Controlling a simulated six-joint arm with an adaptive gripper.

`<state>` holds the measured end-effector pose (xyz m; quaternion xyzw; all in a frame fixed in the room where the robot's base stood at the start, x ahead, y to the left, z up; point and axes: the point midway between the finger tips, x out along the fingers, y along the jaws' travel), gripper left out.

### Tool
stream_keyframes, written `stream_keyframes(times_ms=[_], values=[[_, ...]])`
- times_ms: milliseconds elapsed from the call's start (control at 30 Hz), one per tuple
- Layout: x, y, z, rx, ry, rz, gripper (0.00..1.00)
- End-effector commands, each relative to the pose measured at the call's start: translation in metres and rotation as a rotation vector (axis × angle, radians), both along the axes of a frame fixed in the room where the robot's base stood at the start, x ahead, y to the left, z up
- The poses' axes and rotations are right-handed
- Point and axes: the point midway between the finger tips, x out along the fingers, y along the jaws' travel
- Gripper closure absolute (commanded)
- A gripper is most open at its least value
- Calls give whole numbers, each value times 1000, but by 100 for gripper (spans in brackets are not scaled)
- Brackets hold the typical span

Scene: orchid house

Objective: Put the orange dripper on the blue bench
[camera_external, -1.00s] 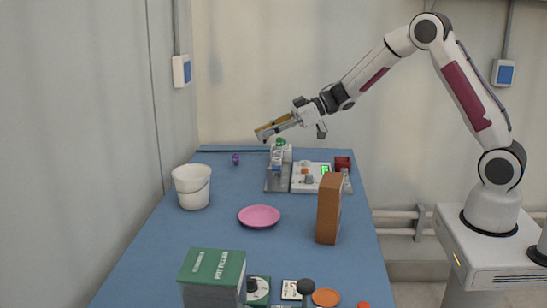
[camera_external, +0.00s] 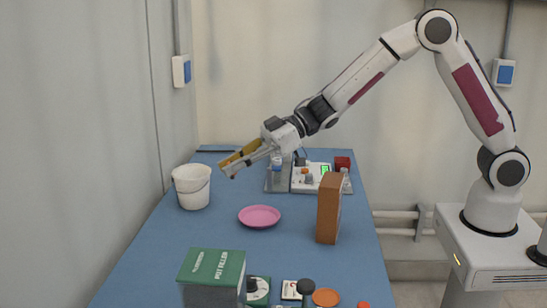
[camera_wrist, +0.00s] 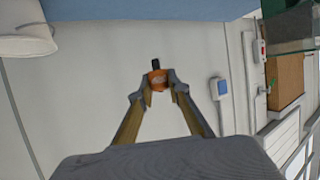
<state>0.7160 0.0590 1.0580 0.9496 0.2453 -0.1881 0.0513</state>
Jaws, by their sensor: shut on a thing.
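My gripper (camera_external: 231,170) is shut on the orange dripper and holds it in the air above the far left part of the blue bench (camera_external: 165,245). In the wrist view the orange dripper (camera_wrist: 158,77) sits between the two fingertips, with a dark tip pointing away from my gripper (camera_wrist: 157,90). In the external view the dripper is too small to make out clearly. A blue strip of the bench (camera_wrist: 130,12) crosses the top of the wrist view.
A white bucket (camera_external: 192,188) stands close to my gripper at the left edge. A pink plate (camera_external: 259,217) and an upright brown box (camera_external: 329,210) stand mid-bench. A grey tray (camera_external: 279,186) with several items lies at the back. A green box (camera_external: 212,268) stands in front. The left front is clear.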

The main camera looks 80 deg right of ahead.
Motion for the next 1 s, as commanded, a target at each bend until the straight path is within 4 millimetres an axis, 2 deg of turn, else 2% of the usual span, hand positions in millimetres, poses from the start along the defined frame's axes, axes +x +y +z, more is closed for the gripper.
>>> stream_keyframes(times_ms=[33, 100, 500, 733, 1000], values=[[0, 15, 2, 0, 0, 6, 94], [1, 32, 4, 0, 0, 8, 94], [-2, 115, 14, 2, 0, -18, 94], [-6, 145, 16, 1, 2, -45, 94], [-10, 167, 17, 2, 1, -81, 94]])
